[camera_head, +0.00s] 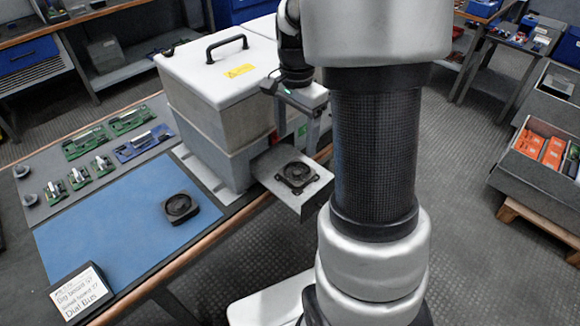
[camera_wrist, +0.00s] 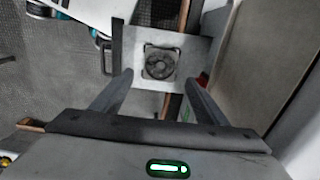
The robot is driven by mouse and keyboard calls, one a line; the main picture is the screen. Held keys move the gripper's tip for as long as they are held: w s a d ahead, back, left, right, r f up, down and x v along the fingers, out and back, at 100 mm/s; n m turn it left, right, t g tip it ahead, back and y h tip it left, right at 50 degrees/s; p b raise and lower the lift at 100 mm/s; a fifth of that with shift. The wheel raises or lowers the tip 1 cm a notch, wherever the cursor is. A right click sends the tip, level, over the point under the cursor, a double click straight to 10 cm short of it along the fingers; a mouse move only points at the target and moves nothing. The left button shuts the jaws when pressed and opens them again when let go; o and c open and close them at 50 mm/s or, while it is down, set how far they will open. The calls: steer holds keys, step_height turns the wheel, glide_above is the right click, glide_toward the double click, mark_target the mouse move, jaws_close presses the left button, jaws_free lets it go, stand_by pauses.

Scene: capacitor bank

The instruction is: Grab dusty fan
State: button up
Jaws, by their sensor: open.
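A dark square fan (camera_head: 297,176) sits on a light grey plate or box top (camera_head: 318,190) that juts from the right side of the white cabinet. The same fan shows in the wrist view (camera_wrist: 159,62), between and beyond my fingertips. A second dark fan (camera_head: 180,208) lies on the blue mat. I cannot tell for sure from its surface which fan is the dustier. My gripper (camera_wrist: 158,78) is open and empty, its two fingers on either side of the fan in the wrist view and apart from it. In the head view it is partly hidden beside the cabinet.
The white cabinet (camera_head: 216,82) with a black handle stands close to the left of my gripper. The blue mat (camera_head: 90,230) bears a label card (camera_head: 82,293). Green circuit boards (camera_head: 85,145) lie behind it. The floor at right is clear up to a grey bin (camera_head: 545,190).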

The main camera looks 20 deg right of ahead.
steer(key=b, duration=0.2)
glide_above(297, 172)
steer(key=f, duration=0.7)
steer(key=shift+s+a+f, duration=0.25)
steer(key=shift+a, duration=0.1)
steer(key=f, duration=0.1)
steer(key=f+b, duration=0.1)
steer(key=f, duration=0.3)
steer(key=shift+w+d, duration=0.25)
steer(key=shift+d, duration=0.15)
steer(key=shift+c, duration=0.2)
steer(key=c, duration=0.7)
